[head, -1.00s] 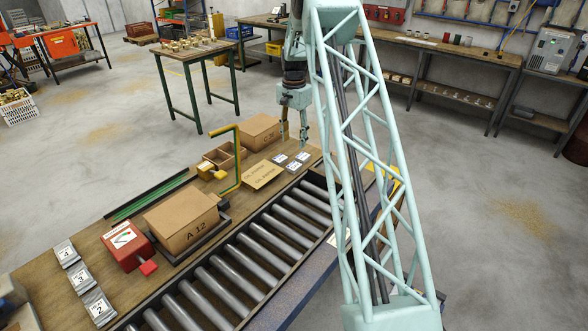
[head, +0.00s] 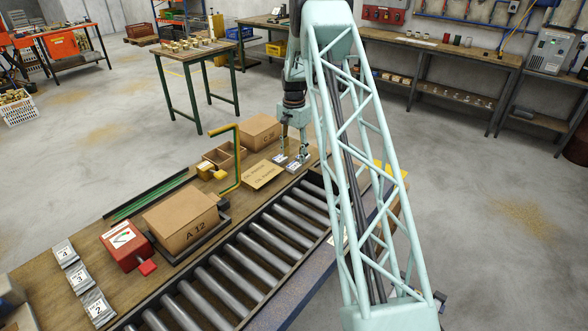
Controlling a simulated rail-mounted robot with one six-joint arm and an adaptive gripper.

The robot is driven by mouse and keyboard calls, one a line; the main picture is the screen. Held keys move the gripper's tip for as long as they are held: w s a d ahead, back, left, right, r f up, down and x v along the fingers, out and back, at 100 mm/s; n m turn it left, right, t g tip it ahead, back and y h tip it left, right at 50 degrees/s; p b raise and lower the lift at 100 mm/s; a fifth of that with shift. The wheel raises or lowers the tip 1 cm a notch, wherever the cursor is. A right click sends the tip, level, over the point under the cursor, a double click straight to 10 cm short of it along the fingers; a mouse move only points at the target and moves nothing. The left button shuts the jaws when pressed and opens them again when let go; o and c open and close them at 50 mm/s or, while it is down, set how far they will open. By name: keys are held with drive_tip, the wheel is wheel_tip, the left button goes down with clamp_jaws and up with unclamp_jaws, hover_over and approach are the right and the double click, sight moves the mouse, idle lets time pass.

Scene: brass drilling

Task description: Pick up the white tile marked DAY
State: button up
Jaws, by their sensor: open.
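Small white-topped tiles lie on the wooden bench beside the roller track in the head view. One tile (head: 280,158) is left of my gripper, and another tile (head: 293,166) is just in front of it. Their lettering is too small to read, so I cannot tell which says DAY. My gripper (head: 294,150) points down with its fingers apart, low over the tile group. The right finger covers the spot of a third tile. I cannot tell whether the fingers touch anything.
A cardboard sheet (head: 261,174), a yellow-green bent bar (head: 238,160) and a closed carton (head: 260,131) are left of the tiles. The roller track (head: 255,246) runs along the front. A box marked A 12 (head: 182,222) sits further left.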

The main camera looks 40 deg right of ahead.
sight(294, 165)
drive_tip(key=shift+s+f+b, duration=0.1)
drive_tip(key=shift+f+b, duration=0.2)
drive_tip(key=shift+f, duration=2.3)
drive_tip(key=c, duration=1)
